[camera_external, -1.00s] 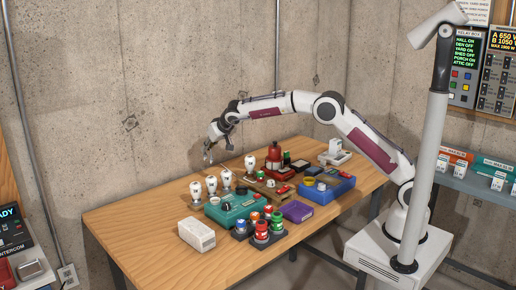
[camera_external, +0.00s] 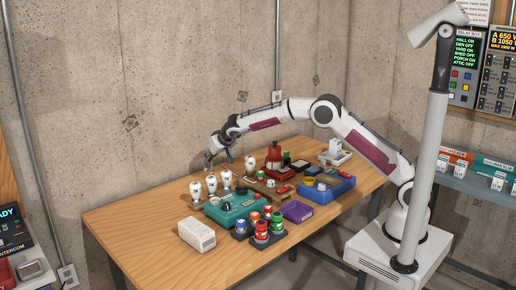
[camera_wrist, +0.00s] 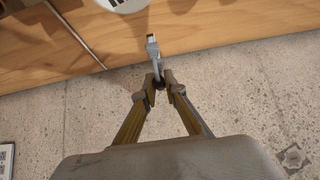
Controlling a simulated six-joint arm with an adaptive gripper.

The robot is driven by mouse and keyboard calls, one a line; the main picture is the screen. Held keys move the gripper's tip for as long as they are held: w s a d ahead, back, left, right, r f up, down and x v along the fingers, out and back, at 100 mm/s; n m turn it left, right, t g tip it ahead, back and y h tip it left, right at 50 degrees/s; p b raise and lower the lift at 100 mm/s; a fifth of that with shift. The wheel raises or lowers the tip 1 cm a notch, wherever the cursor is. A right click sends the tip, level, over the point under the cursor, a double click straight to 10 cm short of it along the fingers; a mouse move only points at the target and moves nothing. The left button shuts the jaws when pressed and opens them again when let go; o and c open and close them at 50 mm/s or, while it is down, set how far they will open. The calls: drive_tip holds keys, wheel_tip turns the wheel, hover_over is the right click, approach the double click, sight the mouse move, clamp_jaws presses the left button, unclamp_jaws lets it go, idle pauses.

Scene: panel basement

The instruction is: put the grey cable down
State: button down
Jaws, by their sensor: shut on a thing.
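My gripper (camera_wrist: 158,82) is shut on the grey cable (camera_wrist: 152,48) in the wrist view. A short grey piece with a pale end sticks out past the fingertips, over the edge of the wooden table (camera_wrist: 195,35). The rest of the cable cannot be made out. In the external view my gripper (camera_external: 208,162) is low near the back edge of the table (camera_external: 135,215), behind the row of white bulbs. The cable is too small to tell there, and I cannot tell whether it touches the table.
Several white bulbs (camera_external: 211,184) stand just in front of my gripper. A teal box (camera_external: 231,210), a white block (camera_external: 197,234), a purple tray (camera_external: 298,211) and a blue box (camera_external: 328,187) crowd the middle. The table's left end is clear. A concrete wall (camera_external: 150,90) rises behind.

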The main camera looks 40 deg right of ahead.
sight(212, 167)
drive_tip(key=shift+f, duration=0.25)
drive_tip(key=shift+f, duration=2.5)
drive_tip(key=shift+f, duration=0.1)
drive_tip(key=c, duration=2.1)
unclamp_jaws()
